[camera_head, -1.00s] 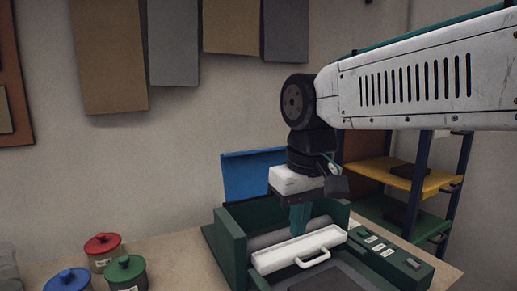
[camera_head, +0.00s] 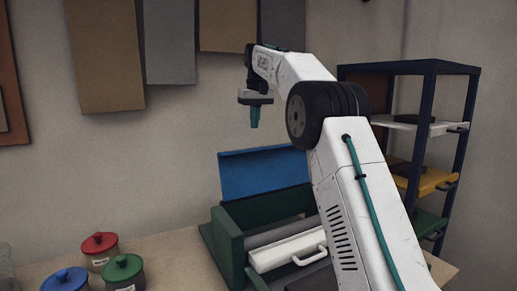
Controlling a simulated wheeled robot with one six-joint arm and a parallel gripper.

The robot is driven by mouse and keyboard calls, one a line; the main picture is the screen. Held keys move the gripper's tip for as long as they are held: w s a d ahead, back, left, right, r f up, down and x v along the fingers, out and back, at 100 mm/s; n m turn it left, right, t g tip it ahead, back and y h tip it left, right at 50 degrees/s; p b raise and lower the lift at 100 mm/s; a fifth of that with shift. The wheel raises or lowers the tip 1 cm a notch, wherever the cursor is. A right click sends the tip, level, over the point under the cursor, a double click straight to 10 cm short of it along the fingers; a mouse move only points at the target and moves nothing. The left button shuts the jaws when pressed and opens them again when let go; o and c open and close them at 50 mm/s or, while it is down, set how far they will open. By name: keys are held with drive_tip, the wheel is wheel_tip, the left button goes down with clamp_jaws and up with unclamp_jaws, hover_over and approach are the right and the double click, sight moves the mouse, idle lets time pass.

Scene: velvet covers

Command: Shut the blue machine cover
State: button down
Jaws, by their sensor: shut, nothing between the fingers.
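The blue cover (camera_head: 262,174) stands raised, tilted back, behind the dark green machine (camera_head: 228,245) on the table. A white piece with a handle (camera_head: 288,248) lies across the machine's front opening, and a grey roller shows behind it. My gripper (camera_head: 255,124) is shut and empty, pointing down in the air above and in front of the wall, higher than the cover's top edge in the picture. It touches nothing. My arm hides the right part of the machine and the cover's right end.
Jars with red (camera_head: 101,245), blue (camera_head: 66,281) and green (camera_head: 123,268) lids stand on the table at the left. A dark blue shelf rack (camera_head: 408,68) with white, yellow and green shelves stands at the right. Panels (camera_head: 105,55) hang on the back wall.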

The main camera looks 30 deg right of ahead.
wheel_tip(320, 180, down, 9)
drive_tip(key=s, duration=0.2)
drive_tip(key=shift+s, duration=0.15)
idle(0.4)
drive_tip(key=shift+d+f, duration=0.1)
drive_tip(key=shift+d, duration=0.05)
